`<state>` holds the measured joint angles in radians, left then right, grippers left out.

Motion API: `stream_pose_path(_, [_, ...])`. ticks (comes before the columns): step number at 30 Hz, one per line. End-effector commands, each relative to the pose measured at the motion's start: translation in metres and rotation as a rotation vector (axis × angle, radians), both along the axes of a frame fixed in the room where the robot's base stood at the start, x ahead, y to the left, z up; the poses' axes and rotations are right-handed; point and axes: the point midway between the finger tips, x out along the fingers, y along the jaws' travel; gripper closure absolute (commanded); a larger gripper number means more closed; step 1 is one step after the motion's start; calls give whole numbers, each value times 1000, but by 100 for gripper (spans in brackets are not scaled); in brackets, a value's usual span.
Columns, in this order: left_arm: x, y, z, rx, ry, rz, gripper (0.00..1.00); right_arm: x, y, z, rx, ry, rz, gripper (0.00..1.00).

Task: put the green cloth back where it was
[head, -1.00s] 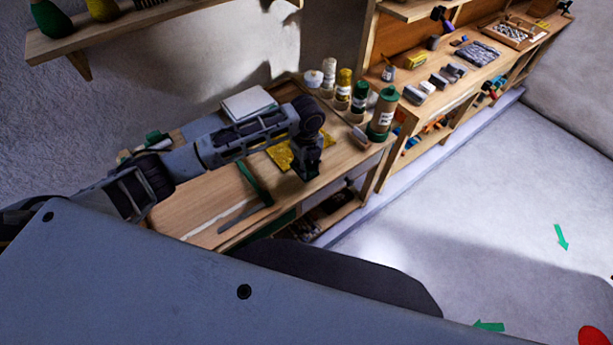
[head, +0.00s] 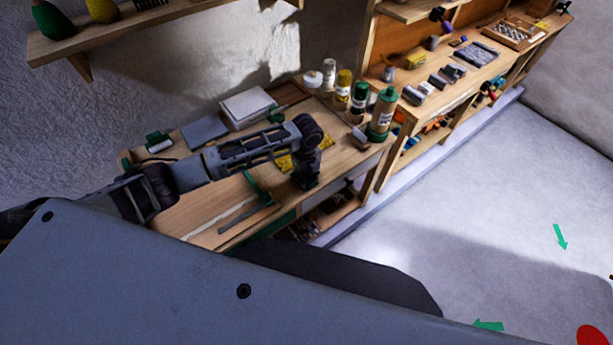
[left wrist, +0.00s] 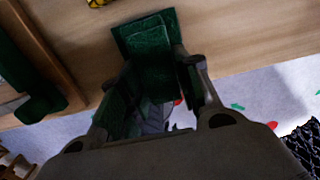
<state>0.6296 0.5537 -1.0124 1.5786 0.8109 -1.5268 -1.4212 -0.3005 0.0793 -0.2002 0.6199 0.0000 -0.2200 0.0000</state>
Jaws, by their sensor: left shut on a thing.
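The green cloth (left wrist: 150,48) shows in the left wrist view, folded and held between the fingers of my left gripper (left wrist: 155,95). Its far end sticks out past the fingertips over the wooden tabletop, and green material hangs along the inside of the left finger. In the head view my left gripper (head: 305,182) is over the front right part of the wooden workbench (head: 190,215). The cloth is hard to make out there behind the gripper. I cannot tell whether it touches the bench. My right gripper is in neither view.
A yellow cloth (head: 284,163) lies behind my gripper. A green-handled tool (head: 257,186) lies left of it. Several bottles, one a large green-capped bottle (head: 382,115), stand at the bench's right end. A white stack (head: 248,107) and a grey pad (head: 204,130) lie at the back.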

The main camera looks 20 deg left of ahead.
Motion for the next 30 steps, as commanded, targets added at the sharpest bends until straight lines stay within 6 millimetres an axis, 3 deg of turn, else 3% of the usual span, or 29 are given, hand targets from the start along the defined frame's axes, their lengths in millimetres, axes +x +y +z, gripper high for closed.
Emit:
stream_pose_path(15, [0,0,-8,1,1,0,94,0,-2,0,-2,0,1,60])
stream_pose_path(16, [0,0,-8,1,1,0,66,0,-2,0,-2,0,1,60])
stream_pose_path(21, [0,0,-8,1,1,0,45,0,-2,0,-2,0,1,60])
stream_pose_path(30, [0,0,-7,1,-1,0,45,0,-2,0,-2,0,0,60])
